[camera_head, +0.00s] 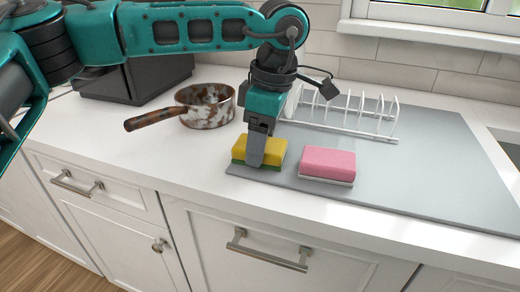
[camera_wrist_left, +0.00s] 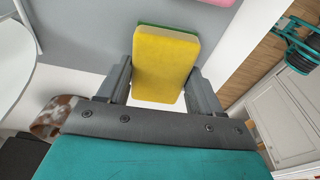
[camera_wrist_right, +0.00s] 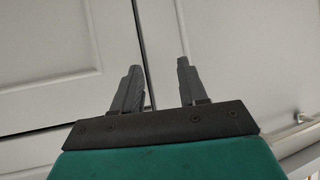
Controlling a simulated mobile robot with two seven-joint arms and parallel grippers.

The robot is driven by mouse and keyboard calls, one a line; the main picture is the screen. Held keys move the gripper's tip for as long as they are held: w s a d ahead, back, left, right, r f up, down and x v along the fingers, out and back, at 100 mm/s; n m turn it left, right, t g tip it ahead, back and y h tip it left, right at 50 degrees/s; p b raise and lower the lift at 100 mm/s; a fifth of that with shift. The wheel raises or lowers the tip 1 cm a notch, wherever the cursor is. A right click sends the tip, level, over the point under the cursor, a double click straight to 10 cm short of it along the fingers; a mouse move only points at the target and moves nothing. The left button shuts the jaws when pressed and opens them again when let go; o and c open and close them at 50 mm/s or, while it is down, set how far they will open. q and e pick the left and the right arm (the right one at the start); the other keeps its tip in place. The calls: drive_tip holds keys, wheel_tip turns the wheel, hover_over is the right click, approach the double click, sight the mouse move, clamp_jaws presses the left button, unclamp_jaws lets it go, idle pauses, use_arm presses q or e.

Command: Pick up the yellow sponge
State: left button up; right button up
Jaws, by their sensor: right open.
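The yellow sponge (camera_head: 240,149), with a green underside, sits at the front left of the grey mat (camera_head: 430,190). In the left wrist view the yellow sponge (camera_wrist_left: 163,62) fills most of the space between the fingers. My left gripper (camera_head: 257,152) points down at it, with one finger on each side. The fingers look very close to its sides; whether they press on it I cannot tell. My right gripper (camera_wrist_right: 158,85) is open and empty, in front of white cabinet doors (camera_wrist_right: 60,60). It does not show in the head view.
A pink sponge (camera_head: 327,163) lies on the mat just right of the yellow one. A white dish rack (camera_head: 345,128) stands behind. A rusty pan (camera_head: 205,105) stands at the left, near a dark box (camera_head: 140,82). The mat's right part is clear.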

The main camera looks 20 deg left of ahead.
use_arm(q)
drive_tip(key=c, duration=0.5)
drive_tip(key=shift+c, duration=0.2)
wheel_tip(320, 180, up, 20)
drive_tip(key=p, duration=0.4)
drive_tip(key=o, duration=0.5)
drive_tip(key=shift+c, duration=0.2)
drive_tip(key=c, duration=0.3)
drive_tip(key=shift+c, duration=0.4)
